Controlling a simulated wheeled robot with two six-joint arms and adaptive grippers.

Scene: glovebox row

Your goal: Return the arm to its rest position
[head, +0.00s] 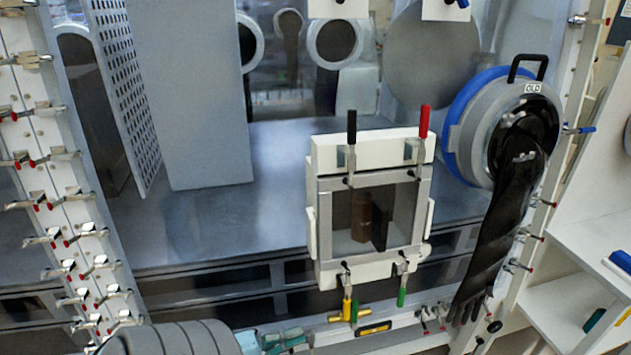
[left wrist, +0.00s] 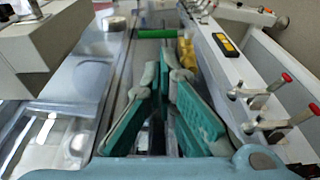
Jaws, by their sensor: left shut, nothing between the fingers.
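My left gripper (head: 283,340) shows at the bottom edge of the head view, low in front of the glovebox. Its teal fingers are close together with nothing held. In the left wrist view the teal fingers (left wrist: 168,80) lean towards each other at their far ends, beside a white ledge. Part of my grey ribbed left arm (head: 170,340) shows at the bottom left. My right gripper is in neither view.
A white framed hatch (head: 320,255) with a window and coloured clamp handles is right of my gripper. A yellow-black device (head: 374,329) lies on the ledge. A black glove (head: 495,230) hangs from a port ring marked OLD (head: 480,75). Clamps line the left post (head: 75,190).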

